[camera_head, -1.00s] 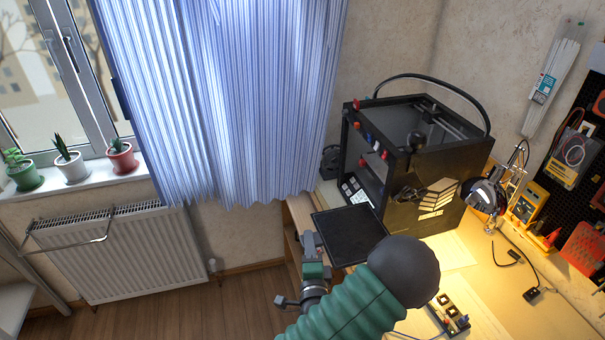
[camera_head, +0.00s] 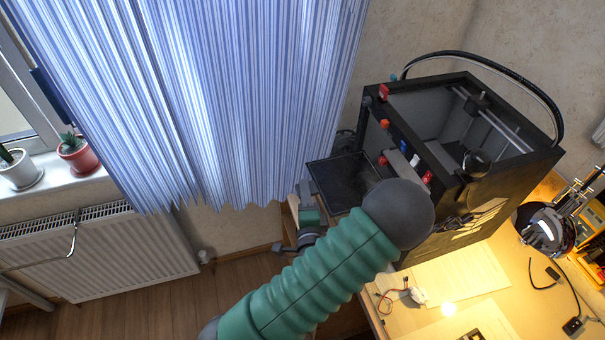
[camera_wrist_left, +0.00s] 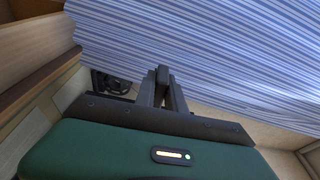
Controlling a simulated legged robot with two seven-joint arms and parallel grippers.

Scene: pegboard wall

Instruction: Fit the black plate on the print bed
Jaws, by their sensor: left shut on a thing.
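The black plate (camera_head: 338,176) is a flat dark square at the left, open side of the black printer (camera_head: 500,205). My left gripper (camera_head: 305,190) is shut on its left edge. The plate's right part lies behind my dark elbow and beside the printer frame; I cannot tell whether it reaches inside. The print bed is not clearly visible. In the left wrist view my gripper fingers (camera_wrist_left: 163,85) are close together, and the plate does not show clearly there. My right gripper is not in view.
My green left arm covers the front middle. The blue curtain (camera_head: 200,90) hangs close to the left of the plate. Red, orange and blue parts (camera_head: 384,92) line the printer's front edge. A lamp (camera_head: 545,230) stands right, on the yellow-lit table (camera_head: 480,260).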

